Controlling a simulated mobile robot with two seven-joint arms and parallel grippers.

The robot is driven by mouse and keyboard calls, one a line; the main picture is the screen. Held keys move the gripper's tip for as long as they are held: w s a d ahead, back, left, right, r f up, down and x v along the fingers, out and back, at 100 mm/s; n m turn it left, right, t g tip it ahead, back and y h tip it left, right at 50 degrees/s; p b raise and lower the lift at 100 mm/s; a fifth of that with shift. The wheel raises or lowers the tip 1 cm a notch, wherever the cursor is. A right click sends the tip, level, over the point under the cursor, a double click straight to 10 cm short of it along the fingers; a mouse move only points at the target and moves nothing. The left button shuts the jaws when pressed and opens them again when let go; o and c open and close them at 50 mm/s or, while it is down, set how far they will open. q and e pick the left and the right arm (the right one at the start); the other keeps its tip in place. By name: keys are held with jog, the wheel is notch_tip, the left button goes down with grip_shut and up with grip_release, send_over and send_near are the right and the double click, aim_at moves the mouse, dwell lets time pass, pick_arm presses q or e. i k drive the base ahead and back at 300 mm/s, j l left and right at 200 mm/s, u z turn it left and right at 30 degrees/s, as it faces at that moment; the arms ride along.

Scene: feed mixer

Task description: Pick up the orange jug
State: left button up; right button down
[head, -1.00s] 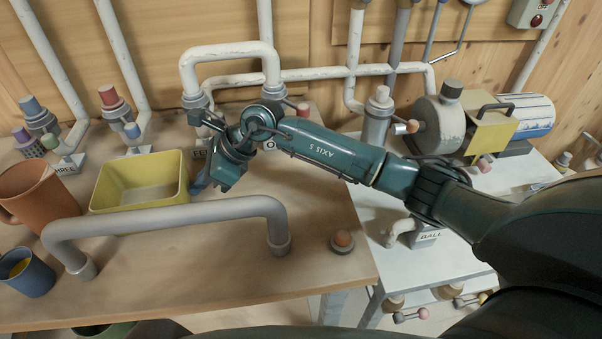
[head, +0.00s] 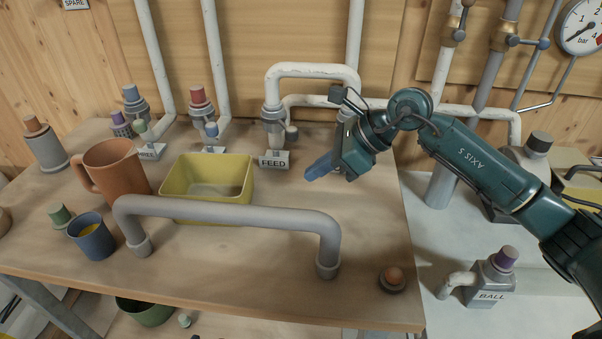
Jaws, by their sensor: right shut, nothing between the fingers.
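The orange jug (head: 118,172) stands upright on the left part of the wooden bench, with its handle on its left side. It is left of the yellow bin (head: 178,188). My right gripper (head: 318,169) comes in from the right with its blue fingers pointing left. It is shut and empty, right of the yellow bin and the FEED sign, well apart from the jug. My left gripper is not in view.
A grey rail (head: 230,213) arches over the bench front, before the bin. A blue cup (head: 92,240) stands in front of the jug. Valves and white pipes line the back. An orange-topped knob (head: 393,278) sits front right.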

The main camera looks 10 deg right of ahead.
aim_at(115, 167)
jog(key=k+l, duration=0.75)
jog(key=k, duration=0.1)
